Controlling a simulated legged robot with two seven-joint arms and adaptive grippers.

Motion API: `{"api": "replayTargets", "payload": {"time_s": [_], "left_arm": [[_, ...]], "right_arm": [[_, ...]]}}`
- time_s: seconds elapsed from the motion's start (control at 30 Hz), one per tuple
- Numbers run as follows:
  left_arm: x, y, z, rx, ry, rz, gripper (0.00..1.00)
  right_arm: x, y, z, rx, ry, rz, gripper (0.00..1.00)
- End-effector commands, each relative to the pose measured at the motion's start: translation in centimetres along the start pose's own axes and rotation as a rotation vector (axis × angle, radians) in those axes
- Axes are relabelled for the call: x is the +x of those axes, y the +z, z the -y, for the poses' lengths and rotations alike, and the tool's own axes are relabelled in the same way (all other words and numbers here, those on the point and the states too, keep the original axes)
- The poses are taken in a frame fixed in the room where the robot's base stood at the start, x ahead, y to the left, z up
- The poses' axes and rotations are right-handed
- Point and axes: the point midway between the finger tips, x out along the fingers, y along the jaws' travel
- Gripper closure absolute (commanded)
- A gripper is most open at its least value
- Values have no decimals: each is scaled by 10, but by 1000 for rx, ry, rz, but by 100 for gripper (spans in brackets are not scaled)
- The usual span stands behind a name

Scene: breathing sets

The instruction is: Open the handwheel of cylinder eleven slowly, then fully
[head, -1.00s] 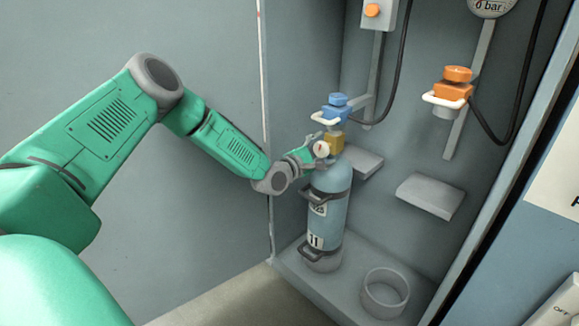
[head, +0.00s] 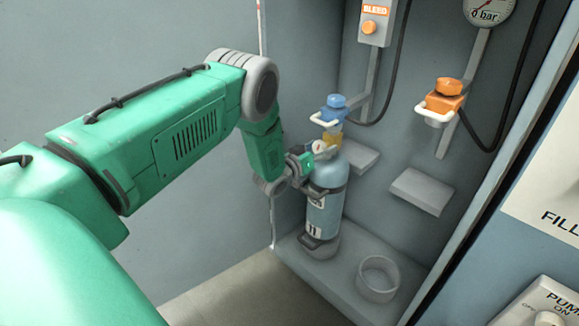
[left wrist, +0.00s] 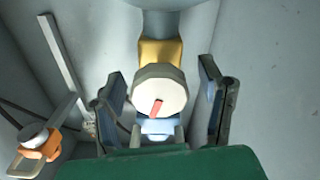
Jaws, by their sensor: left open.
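The light blue cylinder (head: 323,213) with an 11 on its label stands upright in the left bay of the cabinet. A brass valve (head: 331,137) sits on its top, under a blue connector (head: 335,108). The pale round handwheel (head: 322,149) faces my left arm. My left gripper (head: 308,158) is at the handwheel. In the left wrist view the handwheel (left wrist: 160,90), with a red mark on its face, lies between the two open fingers (left wrist: 165,105), with a gap on each side. Whether a fingertip touches it cannot be told. My right gripper is out of view.
The right bay has an empty ring holder (head: 379,278) and an orange connector (head: 444,102) on a post. Grey shelves (head: 422,190) jut from the back wall. A bleed box (head: 374,22) and gauge (head: 489,10) hang above. A control panel stands at right.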

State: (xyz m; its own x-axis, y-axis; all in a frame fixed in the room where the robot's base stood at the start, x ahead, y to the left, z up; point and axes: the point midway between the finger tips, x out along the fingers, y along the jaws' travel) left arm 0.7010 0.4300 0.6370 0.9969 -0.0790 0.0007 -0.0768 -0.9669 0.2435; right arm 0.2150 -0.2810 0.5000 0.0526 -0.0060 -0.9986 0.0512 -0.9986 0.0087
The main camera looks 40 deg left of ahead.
Motion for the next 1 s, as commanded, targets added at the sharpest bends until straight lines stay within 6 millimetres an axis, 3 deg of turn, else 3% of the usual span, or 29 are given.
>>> {"api": "replayTargets", "payload": {"time_s": [0.23, 0.33, 0.7, 1.0], "left_arm": [[0, 5, -2, 515, 7, 1, 38], [-24, -1, 2, 498, -3, 6, 38], [-97, -1, 2, 493, -3, 6, 38], [-134, 0, 1, 493, -1, 3, 38]], "right_arm": [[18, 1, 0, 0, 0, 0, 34], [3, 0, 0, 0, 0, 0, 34], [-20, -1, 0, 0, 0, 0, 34], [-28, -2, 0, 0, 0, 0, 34]]}}
